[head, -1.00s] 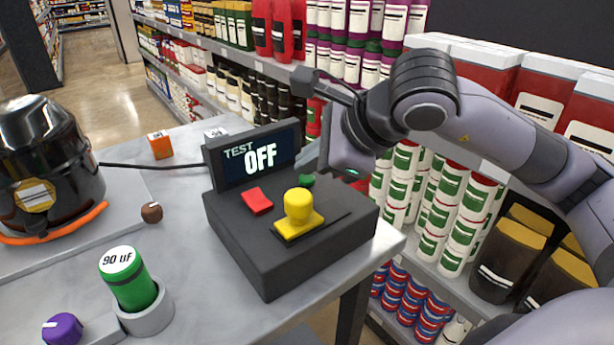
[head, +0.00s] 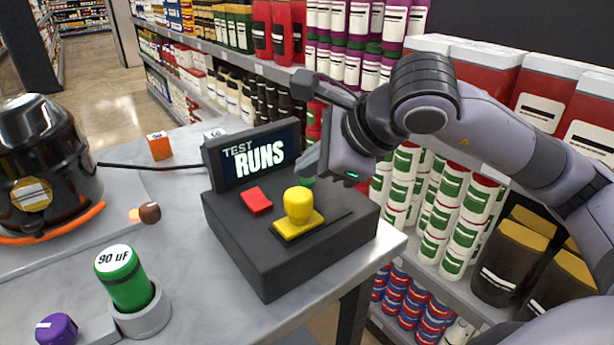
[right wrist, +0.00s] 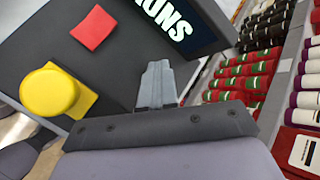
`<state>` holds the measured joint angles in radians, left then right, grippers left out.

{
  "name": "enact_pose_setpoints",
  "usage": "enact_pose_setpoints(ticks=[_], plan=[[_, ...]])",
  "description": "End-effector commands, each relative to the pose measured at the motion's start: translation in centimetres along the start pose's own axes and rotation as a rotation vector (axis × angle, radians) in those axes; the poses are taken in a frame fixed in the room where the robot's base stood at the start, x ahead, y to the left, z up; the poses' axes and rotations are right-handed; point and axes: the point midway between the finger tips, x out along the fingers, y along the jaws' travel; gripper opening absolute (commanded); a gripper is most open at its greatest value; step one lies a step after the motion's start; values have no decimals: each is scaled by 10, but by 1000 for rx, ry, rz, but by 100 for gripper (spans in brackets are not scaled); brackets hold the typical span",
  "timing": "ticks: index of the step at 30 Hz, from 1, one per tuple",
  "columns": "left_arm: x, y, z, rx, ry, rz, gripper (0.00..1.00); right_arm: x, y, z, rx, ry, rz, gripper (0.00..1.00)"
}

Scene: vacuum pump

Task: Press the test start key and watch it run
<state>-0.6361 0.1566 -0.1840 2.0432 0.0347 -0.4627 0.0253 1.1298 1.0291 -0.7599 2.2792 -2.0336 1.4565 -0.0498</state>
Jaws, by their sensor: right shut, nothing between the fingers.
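The dark test box (head: 265,255) stands on the table, and its screen (head: 255,156) reads "TEST RUNS". On its top are a red key (head: 257,200), a yellow knob (head: 298,204) and a green key (head: 307,181). My right gripper (head: 309,164) is shut and empty, with its tips at the green key, which they partly hide. In the right wrist view the shut fingers (right wrist: 157,82) reach onto the box top and cover the green key. The black pump (head: 45,165) stands at the left with a small glow by its brown knob (head: 150,212). My left gripper is not in view.
A green "90 uF" capacitor (head: 124,277) stands in a grey holder (head: 144,315). A purple knob (head: 57,328) is at the front left. An orange cube (head: 160,146) lies behind. Stocked shelves (head: 435,210) stand close to the table's right edge.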

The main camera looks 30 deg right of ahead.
Motion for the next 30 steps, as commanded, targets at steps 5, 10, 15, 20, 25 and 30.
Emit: enact_pose_setpoints(ticks=[5, 10, 15, 20, 25, 30], plan=[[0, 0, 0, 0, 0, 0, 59, 0, 0, 0, 0, 2, 2, 0], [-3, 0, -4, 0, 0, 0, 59, -5, -3, 4, 0, 1, 2, 0], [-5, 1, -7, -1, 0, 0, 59, -11, -8, 8, 0, 1, 2, 0], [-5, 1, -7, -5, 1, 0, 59, -11, -8, 8, 0, 2, 2, 0], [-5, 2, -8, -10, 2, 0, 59, -11, -8, 8, 0, 1, 1, 0], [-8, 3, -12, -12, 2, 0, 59, -17, -13, 12, 0, 1, 0, 0]])
